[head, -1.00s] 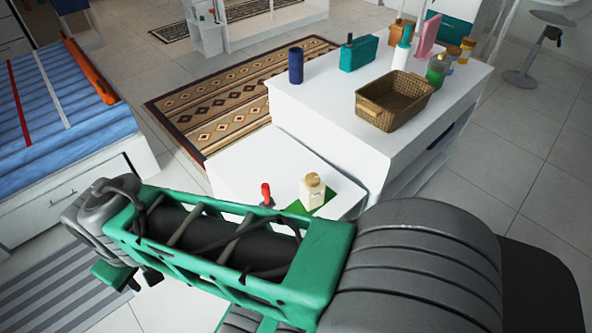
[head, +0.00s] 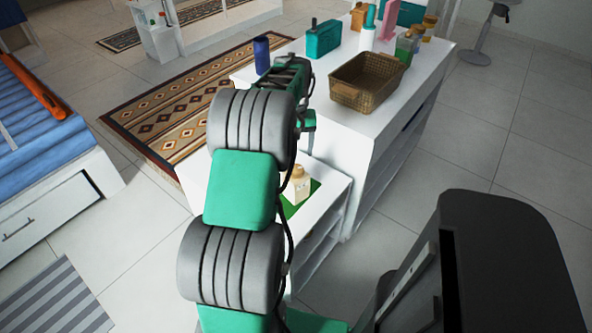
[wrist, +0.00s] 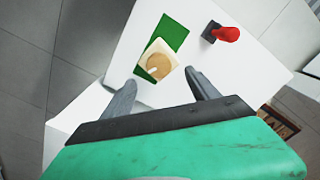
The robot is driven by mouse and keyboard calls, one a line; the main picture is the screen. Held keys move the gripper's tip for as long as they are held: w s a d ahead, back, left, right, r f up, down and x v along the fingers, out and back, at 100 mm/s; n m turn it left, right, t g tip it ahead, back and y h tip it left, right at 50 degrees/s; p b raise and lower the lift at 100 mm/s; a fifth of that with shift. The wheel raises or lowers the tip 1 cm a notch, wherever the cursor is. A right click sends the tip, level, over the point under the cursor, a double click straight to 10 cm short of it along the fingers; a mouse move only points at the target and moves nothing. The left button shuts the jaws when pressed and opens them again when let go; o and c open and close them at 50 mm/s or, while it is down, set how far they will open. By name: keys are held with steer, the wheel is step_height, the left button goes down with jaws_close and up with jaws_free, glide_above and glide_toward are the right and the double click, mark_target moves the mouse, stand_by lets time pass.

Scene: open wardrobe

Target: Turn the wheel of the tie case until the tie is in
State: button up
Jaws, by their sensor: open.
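The tie case seems to be the small cream box (head: 298,186) with a round tan wheel (wrist: 159,66) on its top. It stands on a green mat (wrist: 178,35) on the low white cabinet. In the wrist view the cream box (wrist: 153,47) lies just beyond and between my open fingertips. My gripper (wrist: 161,77) is empty, with one finger to each side of the box's near edge; contact cannot be told. In the head view my arm hides most of the gripper. I cannot make out a tie.
A red-handled lever (wrist: 226,34) on a dark base stands beside the mat. The low white cabinet (head: 325,182) adjoins a taller one with a wicker basket (head: 368,82), a dark blue cylinder (head: 261,55) and several bottles.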

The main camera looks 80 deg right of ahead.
mark_target(296, 169)
step_height(296, 169, down, 8)
steer(key=shift+s+r, duration=0.1)
steer(key=shift+r, duration=0.05)
steer(key=c, duration=1.4)
steer(key=shift+m, duration=1.2)
steer(key=o, duration=1.4)
steer(key=shift+r, duration=0.1)
step_height(296, 169, up, 8)
steer(key=shift+f+p, duration=0.15)
steer(key=shift+p, duration=0.2)
